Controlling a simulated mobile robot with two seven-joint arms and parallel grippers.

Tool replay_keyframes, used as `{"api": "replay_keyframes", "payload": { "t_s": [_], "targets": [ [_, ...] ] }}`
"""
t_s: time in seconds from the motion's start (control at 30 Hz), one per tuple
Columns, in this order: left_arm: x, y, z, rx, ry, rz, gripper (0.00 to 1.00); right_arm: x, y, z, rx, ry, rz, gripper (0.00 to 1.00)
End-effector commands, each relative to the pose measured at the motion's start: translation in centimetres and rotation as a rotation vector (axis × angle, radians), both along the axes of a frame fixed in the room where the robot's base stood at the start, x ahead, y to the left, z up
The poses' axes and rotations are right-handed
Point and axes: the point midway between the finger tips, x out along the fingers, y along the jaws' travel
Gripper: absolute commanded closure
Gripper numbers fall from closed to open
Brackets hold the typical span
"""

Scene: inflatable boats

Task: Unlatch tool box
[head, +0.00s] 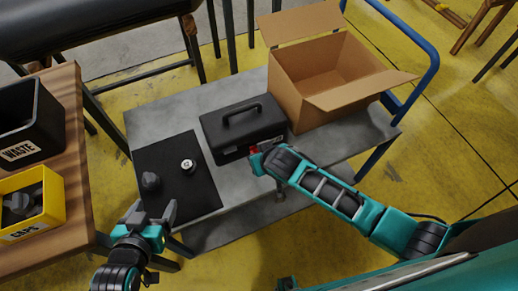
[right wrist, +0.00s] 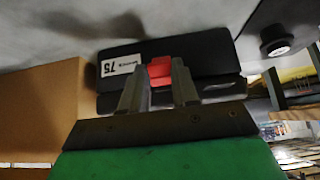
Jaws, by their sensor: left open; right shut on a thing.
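The black tool box (head: 232,118) with a top handle stands on the grey cart, its lid down. Its red latch (head: 253,149) is on the front face. In the right wrist view the tool box (right wrist: 205,58) appears upside down, with a white label, and the red latch (right wrist: 160,70) sits between my fingertips. My right gripper (head: 259,158) is shut on the latch and partly covers the box front in the head view. My left gripper (head: 154,214) is open and empty, by the front edge of the black mat.
An open cardboard box (head: 325,72) stands right beside the tool box. The black mat (head: 190,190) carries a dark round part (head: 151,181) and a small light-topped part (head: 187,165). A wooden table (head: 68,110) at left holds a black waste bin (head: 30,118) and a yellow caps bin (head: 50,203).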

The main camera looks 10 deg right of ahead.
Motion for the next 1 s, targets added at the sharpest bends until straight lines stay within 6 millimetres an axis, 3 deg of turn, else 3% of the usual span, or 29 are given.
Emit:
{"api": "replay_keyframes", "payload": {
  "t_s": [0.2, 0.5, 0.7, 1.0],
  "targets": [
    [0.0, 0.0, -3.5, 0.000, 0.000, 0.000, 0.26, -1.0, -0.1, -2.0, 0.040, -0.177, -0.004, 1.00],
    [-0.1, -0.2, -7.1, -0.004, 0.016, -0.001, 0.26, -1.4, -0.2, -2.8, 0.069, -0.342, -0.003, 1.00],
    [0.4, -1.3, -6.6, -0.024, 0.006, -0.017, 0.26, -1.4, -0.3, -2.8, 0.079, -0.396, -0.003, 1.00],
    [1.0, -1.4, -6.1, -0.028, -0.006, -0.019, 0.26, -1.4, -0.3, -2.6, 0.082, -0.415, -0.001, 1.00]
  ]
}}
